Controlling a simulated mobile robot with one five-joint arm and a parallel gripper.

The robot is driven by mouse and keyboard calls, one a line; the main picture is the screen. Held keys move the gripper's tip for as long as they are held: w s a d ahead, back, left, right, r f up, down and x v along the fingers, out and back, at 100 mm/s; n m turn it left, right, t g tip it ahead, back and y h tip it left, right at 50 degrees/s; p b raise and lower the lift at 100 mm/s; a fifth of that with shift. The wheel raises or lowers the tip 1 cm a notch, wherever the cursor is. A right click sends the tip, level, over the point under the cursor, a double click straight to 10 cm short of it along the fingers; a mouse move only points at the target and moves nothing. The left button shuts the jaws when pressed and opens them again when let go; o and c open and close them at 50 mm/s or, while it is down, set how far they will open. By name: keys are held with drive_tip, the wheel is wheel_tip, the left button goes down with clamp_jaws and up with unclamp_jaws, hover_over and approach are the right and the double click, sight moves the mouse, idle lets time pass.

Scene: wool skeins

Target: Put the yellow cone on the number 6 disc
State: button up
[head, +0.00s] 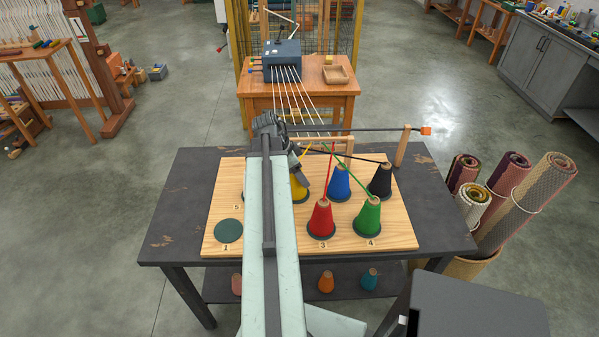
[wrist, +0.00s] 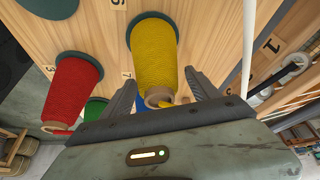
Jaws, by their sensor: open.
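The yellow cone (wrist: 154,50) stands upright on a dark disc in the back row of the board, left of the blue cone (head: 339,181). In the wrist view a label reading 6 (wrist: 117,3), cut by the frame edge, lies beside that disc, so this is the number 6 disc (wrist: 134,27). The yellow cone also shows in the head view (head: 299,188), partly hidden by my arm. My gripper (wrist: 158,88) is open, its fingers on either side of the cone's narrow top with gaps visible. In the head view my gripper (head: 298,168) is above the cone.
The red cone (head: 321,218), green cone (head: 367,217) and black cone (head: 380,181) stand close by on the wooden board (head: 400,230). Disc 1 (head: 228,231) is empty. Yarns run from the cones to a wooden post (head: 402,147) and bar behind.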

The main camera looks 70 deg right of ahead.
drive_tip(key=p+v, duration=1.1)
drive_tip(key=v, duration=0.1)
drive_tip(key=shift+r, duration=0.1)
drive_tip(key=w+a+f+n+t, duration=0.1)
drive_tip(key=w+a+n+t, duration=0.2)
drive_tip(key=w+a+n, duration=1.4)
drive_tip(key=w+a+n+y, duration=0.1)
drive_tip(key=w+a+n, duration=0.2)
drive_tip(key=a, duration=0.9)
drive_tip(key=w+a+n+y, duration=0.1)
drive_tip(key=w+a+n, duration=0.3)
drive_tip(key=a, duration=0.9)
drive_tip(key=w+a+f+n+y, duration=0.1)
drive_tip(key=w+a+n, duration=0.3)
drive_tip(key=w+a, duration=0.4)
drive_tip(key=a, duration=0.4)
drive_tip(key=shift+w+a+t, duration=0.2)
drive_tip(key=shift+a+t, duration=0.1)
drive_tip(key=shift+a, duration=0.05)
